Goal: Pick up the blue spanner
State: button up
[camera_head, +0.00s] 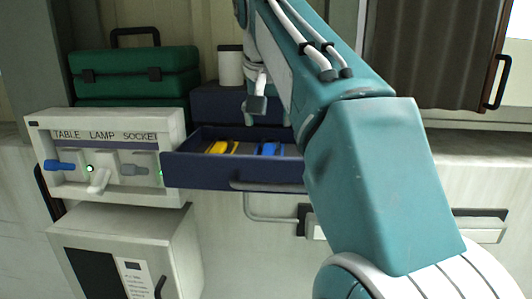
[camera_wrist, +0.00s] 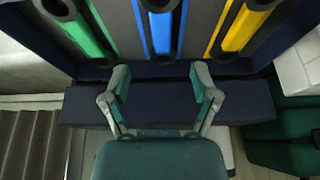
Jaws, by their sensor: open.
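The blue spanner (camera_wrist: 162,32) lies in the open dark blue drawer, between a green spanner (camera_wrist: 88,30) and a yellow spanner (camera_wrist: 240,30). In the head view, the blue spanner (camera_head: 269,149) shows in part beside the yellow spanner (camera_head: 221,147); the green one is not visible there. My gripper (camera_wrist: 160,76) is open and empty, its fingers spread to either side of the blue spanner's line in the wrist view. It does not touch the spanner. In the head view my arm covers the drawer's right part.
The drawer (camera_head: 220,172) is pulled out, with a bar handle on its front. A table lamp socket panel (camera_head: 105,136) with several switches stands to its left, near a green case (camera_head: 135,72). A white cabinet (camera_head: 175,235) stands below. A dark curtain-like panel (camera_head: 430,50) hangs at right.

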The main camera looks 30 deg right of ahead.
aim_at(268, 151)
jog(key=x, duration=0.7)
jog(key=shift+w+f, duration=0.25)
grip_shut()
